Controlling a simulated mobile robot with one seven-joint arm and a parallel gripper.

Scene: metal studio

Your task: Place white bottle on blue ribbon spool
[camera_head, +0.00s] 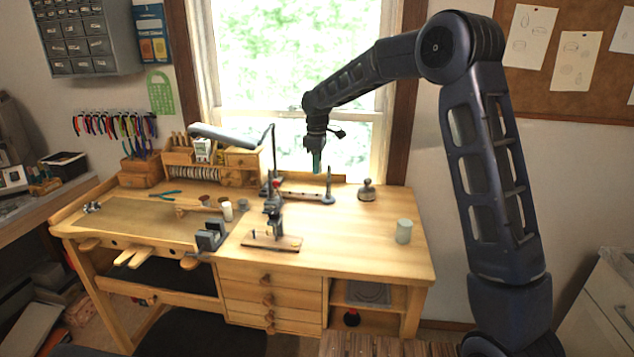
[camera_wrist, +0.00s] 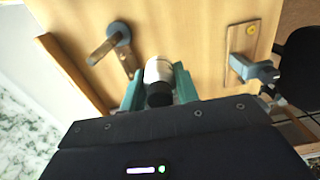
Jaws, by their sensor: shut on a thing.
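My gripper (camera_head: 317,160) is above the back of the wooden workbench, in front of the window. In the wrist view its teal fingers (camera_wrist: 159,85) are shut on a white bottle (camera_wrist: 158,68) with a black end toward the camera. The bottle does not show clearly in the head view. No blue ribbon spool can be picked out for certain. A pale blue-grey cylinder (camera_head: 404,231) stands on the right of the bench top, apart from my gripper, and may be the spool.
A small vise on a wooden base (camera_head: 271,240) stands mid-bench. A bar on two posts (camera_head: 300,195) is at the back, below my gripper. A small metal tool (camera_head: 367,190) stands back right. A white container (camera_head: 227,211) stands left of the vise. The right bench top is mostly clear.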

